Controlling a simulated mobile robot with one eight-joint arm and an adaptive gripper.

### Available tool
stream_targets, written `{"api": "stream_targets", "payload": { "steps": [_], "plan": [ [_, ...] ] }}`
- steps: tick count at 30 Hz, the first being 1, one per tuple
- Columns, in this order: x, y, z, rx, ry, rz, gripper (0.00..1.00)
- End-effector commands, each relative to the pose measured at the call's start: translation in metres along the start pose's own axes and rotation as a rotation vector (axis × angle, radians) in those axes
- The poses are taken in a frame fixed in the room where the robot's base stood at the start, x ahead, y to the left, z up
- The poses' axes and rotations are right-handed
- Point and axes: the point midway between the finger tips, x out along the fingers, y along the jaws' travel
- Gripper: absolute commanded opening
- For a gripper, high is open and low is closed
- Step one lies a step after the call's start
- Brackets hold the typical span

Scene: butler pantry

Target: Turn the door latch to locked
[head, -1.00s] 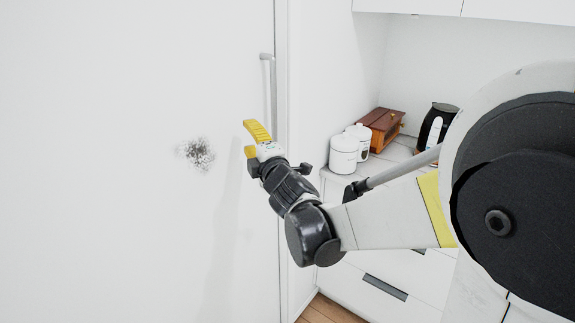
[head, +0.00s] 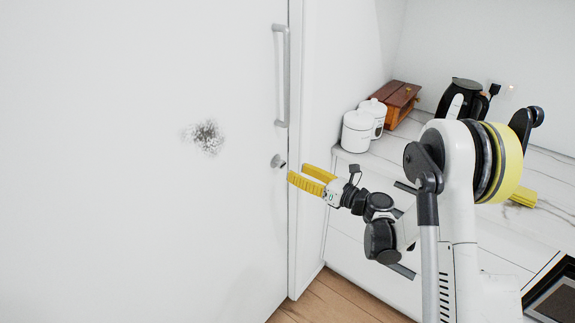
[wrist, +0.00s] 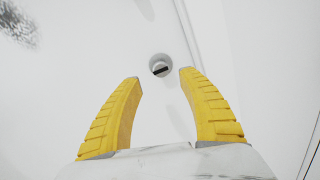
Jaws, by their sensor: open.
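The door latch (head: 278,161) is a small round grey knob on the white door (head: 150,240), near its right edge and below the long vertical handle (head: 281,75). In the wrist view the latch (wrist: 160,66) is a round piece with a dark slanted bar across its face. My gripper (head: 296,172) has two yellow fingers, open and empty, pointing left at the latch. In the wrist view the gripper (wrist: 160,77) has its fingertips just below and either side of the latch, which looks a little beyond them. I cannot tell whether they touch it.
A grey speckled patch (head: 206,137) marks the door to the left. On the counter at right stand two white canisters (head: 356,131), a wooden box (head: 402,100) and a black kettle (head: 461,99). White drawers lie below the counter. Wooden floor (head: 345,297) shows below.

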Motion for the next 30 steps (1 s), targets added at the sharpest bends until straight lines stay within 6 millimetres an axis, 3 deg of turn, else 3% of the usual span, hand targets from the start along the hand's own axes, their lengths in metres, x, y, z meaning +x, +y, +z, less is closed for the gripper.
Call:
{"api": "stream_targets", "payload": {
  "steps": [3,9,15,22,23,27,30],
  "plan": [
    [0.025,0.000,-0.002,0.001,0.000,0.002,0.48],
    [0.057,0.000,-0.001,0.002,-0.001,0.000,0.48],
    [0.069,0.000,0.001,0.002,-0.002,-0.002,0.48],
    [0.070,0.000,0.001,0.003,-0.002,-0.002,0.48],
    [0.070,0.000,0.001,0.003,-0.002,-0.002,0.44],
    [0.070,0.000,0.001,0.003,-0.002,-0.002,0.01],
    [0.070,0.000,0.001,0.003,-0.002,-0.002,0.00]
  ]
}}
